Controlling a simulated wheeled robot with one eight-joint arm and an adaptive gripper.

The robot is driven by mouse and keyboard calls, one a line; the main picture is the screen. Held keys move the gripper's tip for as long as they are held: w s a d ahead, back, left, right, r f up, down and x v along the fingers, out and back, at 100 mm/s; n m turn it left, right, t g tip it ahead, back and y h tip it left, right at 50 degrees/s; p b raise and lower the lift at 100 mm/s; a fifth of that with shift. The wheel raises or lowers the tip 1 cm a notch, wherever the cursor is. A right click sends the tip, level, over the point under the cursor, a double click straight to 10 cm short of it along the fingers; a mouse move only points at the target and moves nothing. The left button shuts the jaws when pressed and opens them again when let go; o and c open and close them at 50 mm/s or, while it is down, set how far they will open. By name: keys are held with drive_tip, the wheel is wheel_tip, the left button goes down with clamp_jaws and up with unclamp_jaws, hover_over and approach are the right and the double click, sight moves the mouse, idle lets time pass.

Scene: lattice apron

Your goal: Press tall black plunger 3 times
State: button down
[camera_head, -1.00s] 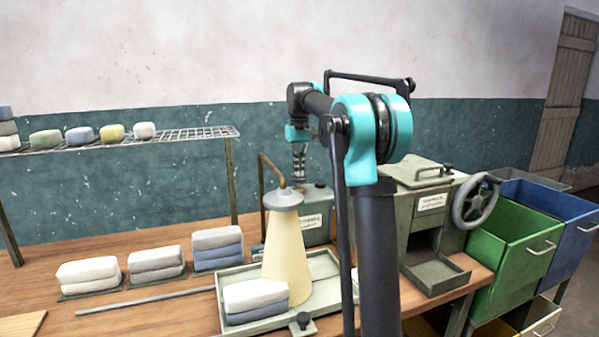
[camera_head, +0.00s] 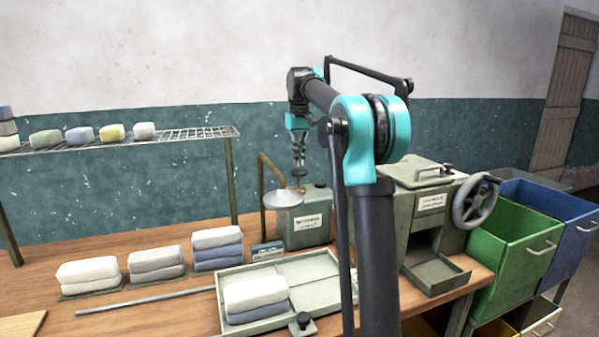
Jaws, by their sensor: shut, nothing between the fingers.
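The tall black plunger (camera_head: 299,174) stands up from the top of a grey-green dispenser box (camera_head: 304,222) with a white label. Its dark cap sits on a thin stem. My gripper (camera_head: 299,163) is shut and empty, pointing down right over the cap. I cannot tell whether the fingertips touch the cap. A grey, round, downward-facing spray head (camera_head: 283,198) is at the front of the box, and nothing comes out of it.
A green tray (camera_head: 318,262) below the spray head holds folded cloths (camera_head: 256,295). A short black knob (camera_head: 302,320) is at its front. Cloth stacks (camera_head: 157,262) stand left. A press with a handwheel (camera_head: 474,203) and bins (camera_head: 520,238) stand right. My arm hides part of the bench.

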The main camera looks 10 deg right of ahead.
sight(299, 170)
drive_tip(key=shift+f, duration=0.15)
drive_tip(key=shift+f, duration=2.05)
drive_tip(key=shift+r, duration=2.25)
drive_tip(key=shift+f, duration=0.15)
idle(0.7)
